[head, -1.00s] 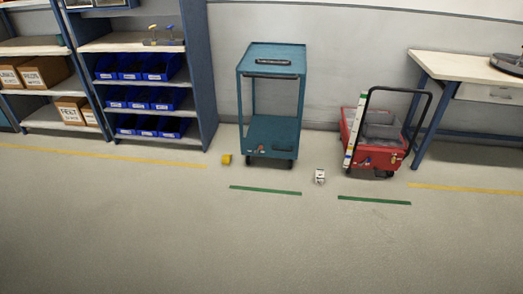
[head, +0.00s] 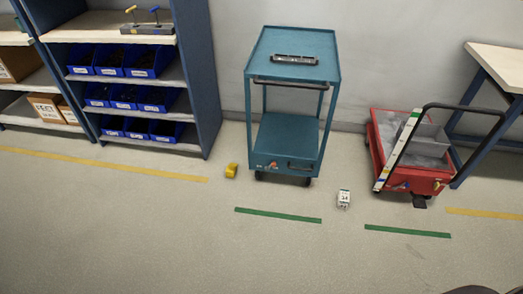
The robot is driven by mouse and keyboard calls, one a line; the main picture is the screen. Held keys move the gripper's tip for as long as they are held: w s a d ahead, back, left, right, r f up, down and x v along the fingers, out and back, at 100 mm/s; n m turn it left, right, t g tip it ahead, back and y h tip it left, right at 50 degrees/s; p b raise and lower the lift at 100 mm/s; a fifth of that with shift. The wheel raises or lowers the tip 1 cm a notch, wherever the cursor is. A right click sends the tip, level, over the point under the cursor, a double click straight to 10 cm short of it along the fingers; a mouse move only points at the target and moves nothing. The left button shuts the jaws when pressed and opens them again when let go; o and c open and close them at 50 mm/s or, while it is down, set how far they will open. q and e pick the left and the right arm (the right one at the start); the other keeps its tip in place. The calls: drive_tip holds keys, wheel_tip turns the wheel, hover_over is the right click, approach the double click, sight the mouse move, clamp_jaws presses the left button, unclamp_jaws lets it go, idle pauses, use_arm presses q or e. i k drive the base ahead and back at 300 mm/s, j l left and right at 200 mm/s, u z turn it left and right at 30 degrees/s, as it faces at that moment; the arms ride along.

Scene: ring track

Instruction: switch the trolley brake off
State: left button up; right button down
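A teal two-shelf trolley (head: 292,100) stands against the wall at the centre, with a dark handle bar on its front. At its lower front edge sit a small red-orange part (head: 272,165) and a dark bar; which way any brake lever points is too small to tell. A low red cart (head: 408,160) with a black push handle stands to its right. It has small coloured parts on its front, also too small to make out. Neither of my grippers shows; both wheeled things are some distance ahead on the floor.
A yellow object (head: 231,170) and a small white box (head: 344,199) lie on the floor near the trolley. Blue shelving (head: 190,75) stands left, a workbench (head: 498,65) right. A dark shape (head: 470,290) shows at the bottom right edge, unclear.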

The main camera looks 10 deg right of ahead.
sight(273, 165)
drive_tip(key=i+l+u, duration=0.1)
drive_tip(key=i, duration=0.35)
drive_tip(key=i+l+u, duration=0.15)
drive_tip(key=i, duration=0.25)
drive_tip(key=i+l+u, duration=0.1)
drive_tip(key=i+l, duration=0.2)
drive_tip(key=i, duration=0.15)
